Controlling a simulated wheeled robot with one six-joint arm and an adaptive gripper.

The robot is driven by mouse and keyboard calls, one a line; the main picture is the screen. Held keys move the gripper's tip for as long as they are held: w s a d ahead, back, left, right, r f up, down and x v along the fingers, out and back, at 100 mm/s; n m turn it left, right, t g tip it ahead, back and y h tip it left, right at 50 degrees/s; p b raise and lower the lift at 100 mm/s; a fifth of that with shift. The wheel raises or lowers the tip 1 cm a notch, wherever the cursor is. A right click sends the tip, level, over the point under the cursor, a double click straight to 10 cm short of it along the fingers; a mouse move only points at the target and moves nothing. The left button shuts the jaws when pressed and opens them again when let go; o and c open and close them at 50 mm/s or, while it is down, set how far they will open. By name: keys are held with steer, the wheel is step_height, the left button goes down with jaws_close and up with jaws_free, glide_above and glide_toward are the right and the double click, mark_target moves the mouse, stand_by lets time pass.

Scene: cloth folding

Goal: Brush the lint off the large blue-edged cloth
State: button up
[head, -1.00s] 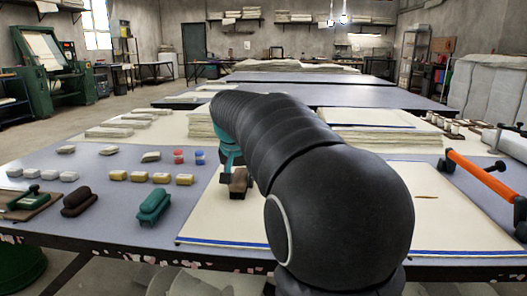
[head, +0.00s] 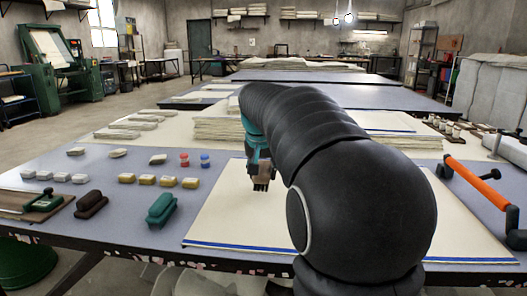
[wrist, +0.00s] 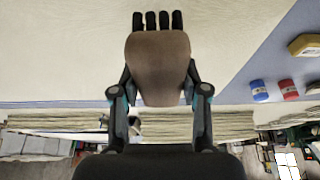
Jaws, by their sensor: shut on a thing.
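The large cream cloth (head: 225,222) with a blue edge stripe lies flat on the table; my arm hides its middle. It fills much of the wrist view (wrist: 60,50). My gripper (head: 258,160) is over the cloth's left part, partly behind my arm. It is shut on a brown brush (head: 262,172) with dark bristles pointing down at the cloth; I cannot tell whether they touch. In the wrist view, my gripper's fingers (wrist: 159,90) clamp both sides of the brush (wrist: 158,60). I cannot make out any lint on the visible cloth.
Left of the cloth are a teal brush (head: 162,208), a dark brown brush (head: 91,203), several yellowish blocks (head: 147,179), and a red (head: 184,160) and a blue jar (head: 205,160). A cloth stack (head: 222,130) stands behind. An orange-handled tool (head: 477,182) is at right.

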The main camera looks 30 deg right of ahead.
steer(key=shift+r+p, duration=0.95)
steer(key=shift+r, duration=0.95)
